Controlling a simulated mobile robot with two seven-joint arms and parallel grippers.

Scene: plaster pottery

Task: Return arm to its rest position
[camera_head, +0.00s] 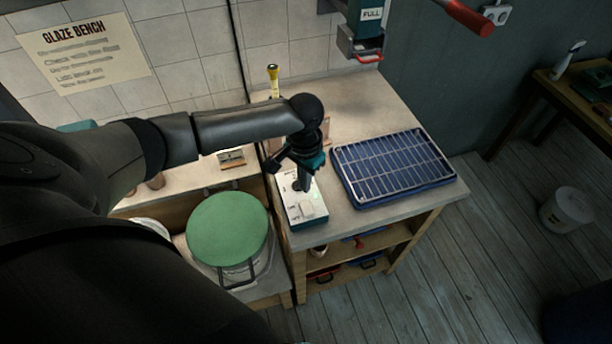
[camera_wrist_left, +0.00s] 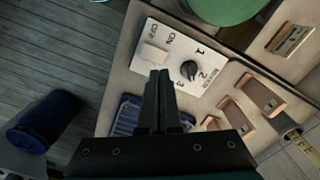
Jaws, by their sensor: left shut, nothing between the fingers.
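My left gripper (camera_head: 303,186) reaches in from the left and hangs over the bench. Its fingers are shut and empty, and they also show in the left wrist view (camera_wrist_left: 160,75). Below and close to the fingertips is a white control box (camera_head: 308,212) with a rocker switch and a black dial; it also shows in the left wrist view (camera_wrist_left: 178,62). The switch is marked ON and OFF, and the dial has numbers 1, 2 and 3. I cannot tell whether the fingertips touch the box. My right gripper is not in view.
A blue rack with metal bars (camera_head: 393,167) lies right of the box. A green-lidded bucket (camera_head: 228,228) stands at lower left. A yellow flashlight-like tool (camera_head: 273,80) stands near the wall. A wall-mounted unit with a red handle (camera_head: 367,58) overhangs the bench's back. A white bucket (camera_head: 566,211) is on the floor.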

